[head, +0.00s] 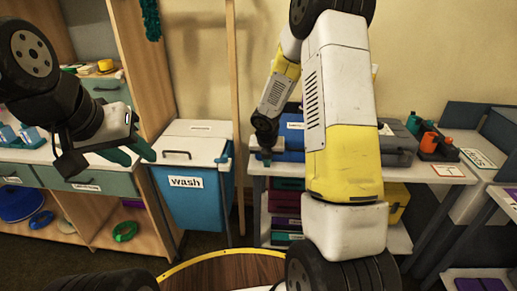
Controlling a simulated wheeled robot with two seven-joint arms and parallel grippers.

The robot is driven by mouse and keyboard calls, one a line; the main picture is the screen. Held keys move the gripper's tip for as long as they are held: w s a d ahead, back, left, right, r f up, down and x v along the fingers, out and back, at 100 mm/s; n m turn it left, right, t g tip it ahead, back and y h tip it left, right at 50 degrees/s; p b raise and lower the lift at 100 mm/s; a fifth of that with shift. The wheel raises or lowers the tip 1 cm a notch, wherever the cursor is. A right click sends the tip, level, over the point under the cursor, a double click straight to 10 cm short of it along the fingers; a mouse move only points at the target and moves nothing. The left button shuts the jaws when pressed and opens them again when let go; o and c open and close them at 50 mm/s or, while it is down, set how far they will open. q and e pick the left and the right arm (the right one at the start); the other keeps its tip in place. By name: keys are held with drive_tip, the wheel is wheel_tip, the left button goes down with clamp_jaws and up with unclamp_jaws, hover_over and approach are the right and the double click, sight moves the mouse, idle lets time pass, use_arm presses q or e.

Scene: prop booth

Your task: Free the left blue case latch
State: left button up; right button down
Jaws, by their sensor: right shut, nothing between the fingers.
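The blue case (291,143) lies on the white-topped table in the middle, with a white label on it. My right arm crosses in front and hides its right part. My right gripper (266,158) points down at the case's left front end, shut and empty. The left latch is too small and too covered by the gripper to make out. I cannot tell whether the fingertips touch the case.
The wash bin (190,205) with a white lid stands left of the table (257,171). A wooden shelf unit (138,60) with a drawer counter is at the left.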

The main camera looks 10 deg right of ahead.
drive_tip(key=w+f, duration=0.1)
drive_tip(key=w+d+f, duration=0.1)
drive_tip(key=w, duration=0.3)
drive_tip(key=shift+d+f, duration=0.2)
drive_tip(key=shift+f, duration=0.2)
drive_tip(key=shift+w+d+r+g, duration=0.1)
drive_tip(key=shift+w+r+g, duration=0.1)
drive_tip(key=shift+r+g, duration=0.3)
idle(0.5)
drive_tip(key=shift+w+d+r, duration=0.2)
drive_tip(key=shift+w+r, duration=0.5)
drive_tip(key=shift+r, duration=0.05)
drive_tip(key=shift+r, duration=0.8)
